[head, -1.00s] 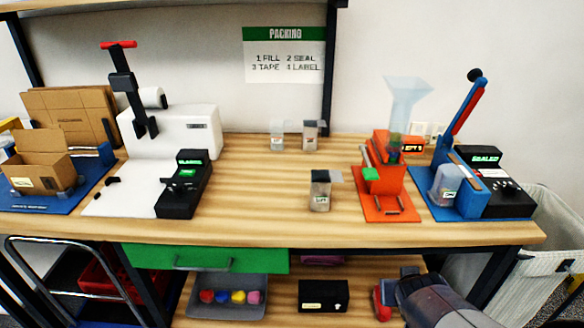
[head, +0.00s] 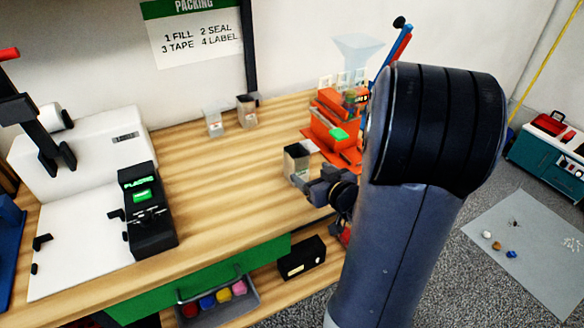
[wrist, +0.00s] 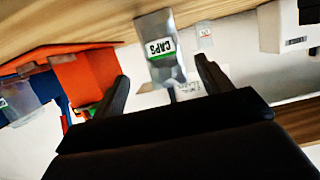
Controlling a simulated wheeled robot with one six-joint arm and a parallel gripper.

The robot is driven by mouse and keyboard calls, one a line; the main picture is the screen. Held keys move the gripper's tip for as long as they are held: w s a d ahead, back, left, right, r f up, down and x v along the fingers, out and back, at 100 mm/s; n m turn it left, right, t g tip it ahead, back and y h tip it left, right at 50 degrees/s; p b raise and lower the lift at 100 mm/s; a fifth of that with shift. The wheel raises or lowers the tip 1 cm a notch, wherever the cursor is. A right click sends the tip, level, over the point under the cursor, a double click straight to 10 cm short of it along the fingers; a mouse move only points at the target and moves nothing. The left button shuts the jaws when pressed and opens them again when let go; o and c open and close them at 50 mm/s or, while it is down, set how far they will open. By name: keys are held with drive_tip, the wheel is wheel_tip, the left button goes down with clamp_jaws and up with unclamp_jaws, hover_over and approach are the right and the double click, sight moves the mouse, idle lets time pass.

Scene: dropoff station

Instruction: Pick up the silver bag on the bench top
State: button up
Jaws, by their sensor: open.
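The silver bag (head: 297,160) stands upright on the wooden bench top, left of the orange station. In the wrist view the bag (wrist: 158,50) appears upside down, with a white label reading CAPS and a green stripe. My gripper (head: 312,184) is at the bench's front side, close to the bag, and partly overlaps it in the head view. In the wrist view my gripper (wrist: 161,72) is open, with one dark finger on each side of the bag. The fingers look apart from it; the exact depth between them and the bag is unclear.
Two small bags (head: 213,122) (head: 247,110) stand farther back. The orange station (head: 335,128) is close on the right, partly hidden by my arm. A black device (head: 148,215) and white machine (head: 85,150) stand left. The bench middle is clear.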

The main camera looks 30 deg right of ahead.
sight(304, 168)
drive_tip(key=x, duration=0.8)
drive_tip(key=shift+w+a+r, duration=0.2)
drive_tip(key=shift+a+r, duration=0.05)
drive_tip(key=shift+r, duration=0.1)
drive_tip(key=shift+c, duration=0.4)
drive_tip(key=c, duration=1)
drive_tip(key=shift+o, duration=0.2)
